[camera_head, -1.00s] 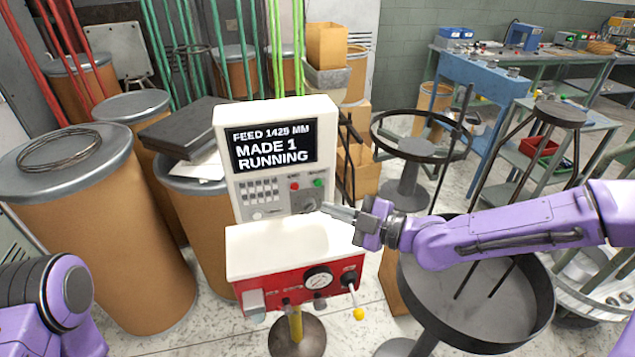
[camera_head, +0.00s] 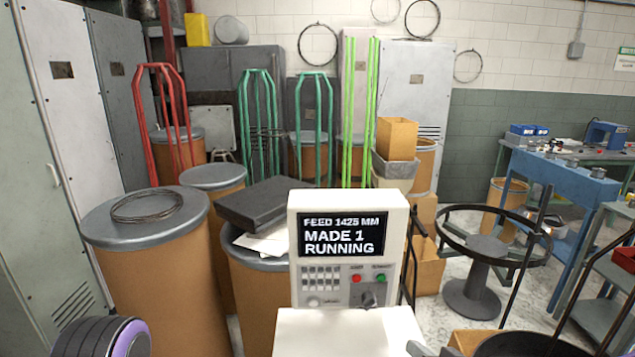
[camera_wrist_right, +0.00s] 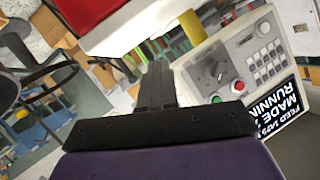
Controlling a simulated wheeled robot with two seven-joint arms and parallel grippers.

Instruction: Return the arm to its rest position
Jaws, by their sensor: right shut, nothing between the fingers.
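The coiler's white control box (camera_head: 299,230) stands at the lower middle of the head view. Its screen (camera_head: 342,235) reads FEED 1425 MM, MADE 1, RUNNING. Below the screen are a red button (camera_head: 356,278), a green button (camera_head: 381,279) and a dark knob (camera_head: 369,299). My right gripper (camera_head: 418,349) just shows at the bottom edge, right of and below the knob, apart from it. The right wrist view shows its dark fingers (camera_wrist_right: 158,84) shut and empty, with the knob (camera_wrist_right: 214,70) beyond them. My left arm shows at the bottom left; its gripper is out of frame.
Cardboard drums with grey lids (camera_head: 148,216) stand left of and behind the box. A black ring stand (camera_head: 480,255) is at right, beside a blue bench (camera_head: 562,180). A dark round pan (camera_head: 530,345) lies at the bottom right. Some floor is bare at right.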

